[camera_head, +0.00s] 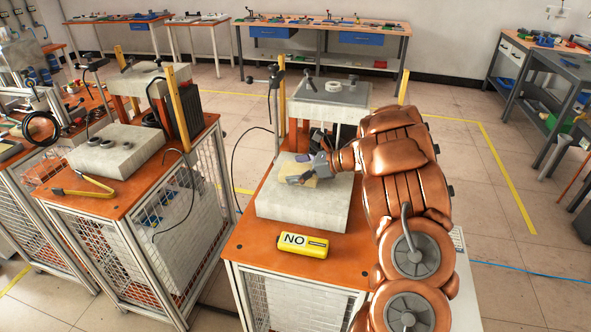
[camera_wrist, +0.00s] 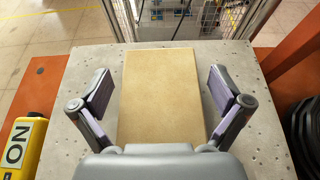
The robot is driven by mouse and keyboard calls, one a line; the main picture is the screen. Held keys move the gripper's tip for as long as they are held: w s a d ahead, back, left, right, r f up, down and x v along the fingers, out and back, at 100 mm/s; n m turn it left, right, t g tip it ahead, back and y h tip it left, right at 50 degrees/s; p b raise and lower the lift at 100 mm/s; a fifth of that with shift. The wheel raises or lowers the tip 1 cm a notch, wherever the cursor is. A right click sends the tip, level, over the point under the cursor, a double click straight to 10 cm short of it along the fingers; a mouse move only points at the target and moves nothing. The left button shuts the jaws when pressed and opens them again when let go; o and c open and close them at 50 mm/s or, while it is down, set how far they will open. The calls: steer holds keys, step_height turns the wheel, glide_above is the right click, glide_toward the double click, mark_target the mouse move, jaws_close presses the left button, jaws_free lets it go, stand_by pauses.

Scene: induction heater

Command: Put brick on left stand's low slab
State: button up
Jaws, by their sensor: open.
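A tan, flat rectangular brick (camera_wrist: 160,95) lies on the grey low slab (camera_wrist: 83,62) of the right-hand stand. In the head view this low slab (camera_head: 310,208) is in the middle and my gripper largely covers the brick. My gripper (camera_head: 303,168) is open over the brick. In the wrist view its two fingers (camera_wrist: 160,91) stand on either side of the brick, with a gap at each side.
Raised upper slabs (camera_head: 330,97) (camera_head: 148,78) stand behind both low slabs. Yellow posts (camera_head: 180,107) and a black cable (camera_head: 237,150) are between the stands.

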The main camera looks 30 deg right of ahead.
steer(key=shift+r+p, duration=0.2)
steer(key=shift+p, duration=0.2)
steer(key=b+v, duration=0.4)
steer(key=v, duration=0.6)
steer(key=shift+s+d+f, duration=0.15)
steer(key=shift+s+d, duration=0.05)
steer(key=shift+v, duration=0.8)
steer(key=shift+a, duration=0.1)
